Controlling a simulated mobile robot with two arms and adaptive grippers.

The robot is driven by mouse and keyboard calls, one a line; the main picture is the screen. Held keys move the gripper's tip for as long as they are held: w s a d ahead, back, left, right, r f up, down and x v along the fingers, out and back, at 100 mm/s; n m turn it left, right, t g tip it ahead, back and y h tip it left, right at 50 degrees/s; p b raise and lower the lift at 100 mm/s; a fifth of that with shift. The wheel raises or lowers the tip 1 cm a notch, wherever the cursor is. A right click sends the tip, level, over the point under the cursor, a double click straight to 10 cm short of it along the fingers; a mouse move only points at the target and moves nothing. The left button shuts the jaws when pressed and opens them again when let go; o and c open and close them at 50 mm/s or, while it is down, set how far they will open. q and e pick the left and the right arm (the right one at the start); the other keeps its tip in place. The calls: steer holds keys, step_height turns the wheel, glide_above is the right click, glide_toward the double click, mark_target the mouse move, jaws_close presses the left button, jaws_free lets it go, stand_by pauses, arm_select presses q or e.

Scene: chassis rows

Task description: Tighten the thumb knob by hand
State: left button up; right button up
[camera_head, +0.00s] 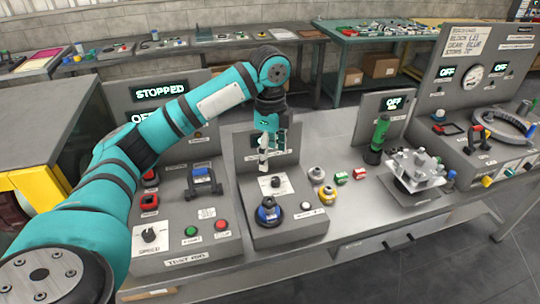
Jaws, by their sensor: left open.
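My left arm reaches in from the left, over the grey bench consoles. My left gripper (264,160) points down and is open and empty. It hangs over the middle console (284,232), above and slightly left of a small black knob (276,182) on a white plate. That knob may be the thumb knob; I cannot tell for sure. A gap seems to show between gripper and knob. My right gripper is not in view.
On the left console are a speed knob (148,234), a green button (190,231) and a red button (222,225). Right of the middle console stand small round parts (328,194), a green-handled tool (378,138) and a silver fixture (416,168).

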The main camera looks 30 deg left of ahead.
mark_target(271, 200)
arm_select(q)
step_height(271, 200, down, 16)
steer(key=p, duration=0.2)
steer(key=shift+f+p, duration=0.15)
steer(key=shift+p, duration=0.15)
steer(key=shift+f, duration=0.6)
